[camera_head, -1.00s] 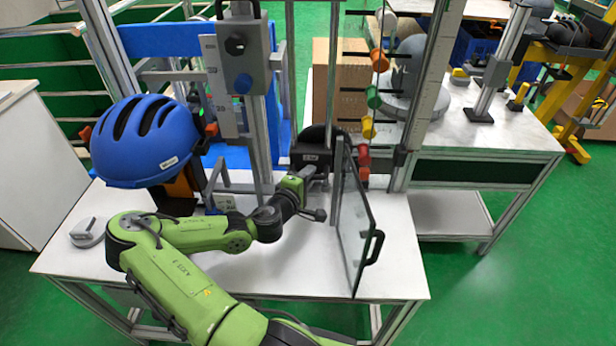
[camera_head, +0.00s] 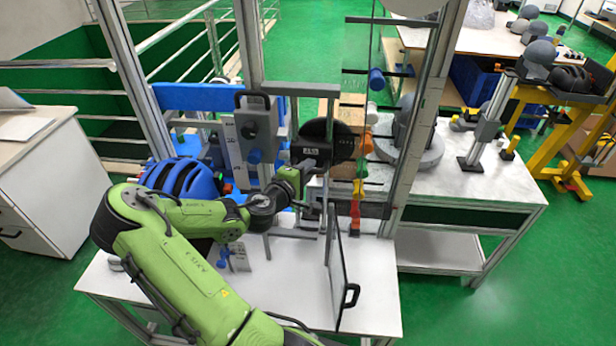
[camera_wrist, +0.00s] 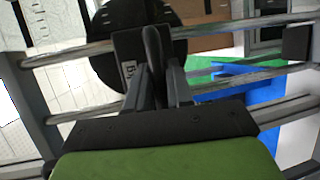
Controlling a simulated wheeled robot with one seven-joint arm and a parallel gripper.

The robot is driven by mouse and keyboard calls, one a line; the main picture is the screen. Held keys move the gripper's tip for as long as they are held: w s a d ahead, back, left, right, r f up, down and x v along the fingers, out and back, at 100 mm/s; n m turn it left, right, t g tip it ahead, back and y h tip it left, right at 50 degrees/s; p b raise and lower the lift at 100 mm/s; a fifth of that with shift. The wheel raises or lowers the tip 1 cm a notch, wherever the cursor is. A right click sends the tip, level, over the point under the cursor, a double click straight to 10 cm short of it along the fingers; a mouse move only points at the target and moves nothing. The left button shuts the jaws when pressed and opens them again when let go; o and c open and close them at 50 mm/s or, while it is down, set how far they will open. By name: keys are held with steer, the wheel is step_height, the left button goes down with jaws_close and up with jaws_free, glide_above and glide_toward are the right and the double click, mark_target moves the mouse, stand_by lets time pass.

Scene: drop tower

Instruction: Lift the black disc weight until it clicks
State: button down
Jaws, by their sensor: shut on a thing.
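The black disc weight (camera_head: 334,139) is up between the drop tower's metal posts, with a labelled black block (camera_head: 311,153) at its front. My gripper (camera_head: 304,172) is shut on the weight's front part, just below and in front of the disc. In the wrist view the disc (camera_wrist: 104,62) shows behind the fingers (camera_wrist: 152,52), which partly hide it. A grey release box (camera_head: 257,128) with a blue knob hangs on the post to the left, at about the disc's height. Whether they touch I cannot tell.
A blue helmet (camera_head: 182,180) sits left of my wrist. A clear door panel (camera_head: 337,262) with a black handle stands open at the right front. Coloured markers (camera_head: 361,168) hang right of the disc. The white table (camera_head: 375,300) has free room at its front right.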

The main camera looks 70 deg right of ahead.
mark_target(307, 144)
step_height(307, 144, up, 9)
steer(key=p, duration=0.4)
steer(key=shift+d+p, duration=0.1)
steer(key=shift+p, duration=0.3)
steer(key=shift+f, duration=0.1)
steer(key=c, duration=1.4)
jaws_free()
steer(key=shift+d, duration=0.1)
steer(key=b+v, duration=0.2)
steer(key=v, duration=0.3)
steer(key=b+v, duration=0.2)
steer(key=v, duration=0.3)
steer(key=b+v, duration=0.2)
steer(key=v, duration=0.3)
steer(key=shift+w+a+f, duration=0.1)
steer(key=shift+a+f, duration=0.1)
steer(key=shift+a, duration=0.25)
